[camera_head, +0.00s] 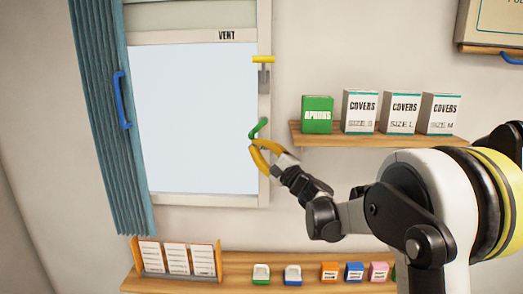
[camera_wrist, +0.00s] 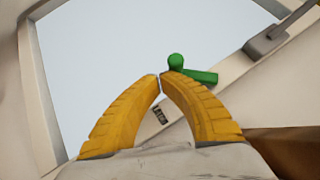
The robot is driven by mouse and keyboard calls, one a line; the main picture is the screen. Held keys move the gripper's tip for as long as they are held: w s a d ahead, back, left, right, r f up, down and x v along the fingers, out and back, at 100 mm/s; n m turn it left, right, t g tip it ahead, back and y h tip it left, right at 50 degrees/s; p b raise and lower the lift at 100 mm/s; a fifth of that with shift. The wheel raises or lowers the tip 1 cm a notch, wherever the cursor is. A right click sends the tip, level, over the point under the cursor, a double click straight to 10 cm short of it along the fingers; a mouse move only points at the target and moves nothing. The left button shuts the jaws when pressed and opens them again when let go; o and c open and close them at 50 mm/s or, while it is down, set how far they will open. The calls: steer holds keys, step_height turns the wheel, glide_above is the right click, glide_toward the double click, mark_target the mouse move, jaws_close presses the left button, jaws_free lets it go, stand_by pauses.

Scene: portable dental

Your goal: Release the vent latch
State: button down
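The vent is a pale window (camera_head: 195,115) with a light frame and the word VENT on its top bar. A green handle (camera_head: 258,128) with a rounded end sits on the right side of the frame. It also shows in the wrist view (camera_wrist: 198,75), just beyond my fingertips. My gripper (camera_head: 252,146) has yellow fingers, and its tips are together just below the green handle. In the wrist view the fingertips (camera_wrist: 161,77) meet with nothing visible between them. Whether they touch the handle I cannot tell.
A grey part with a yellow bar (camera_head: 263,61) is higher on the frame. A blue curtain (camera_head: 98,110) with a blue handle (camera_head: 122,100) hangs left. A shelf (camera_head: 375,139) with boxes is right; a lower shelf (camera_head: 205,287) holds cards and small items.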

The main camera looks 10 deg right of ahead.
steer(key=shift+w+a+r, duration=0.2)
steer(key=shift+a+r, duration=0.15)
steer(key=shift+a, duration=0.4)
steer(key=shift+a+r, duration=0.15)
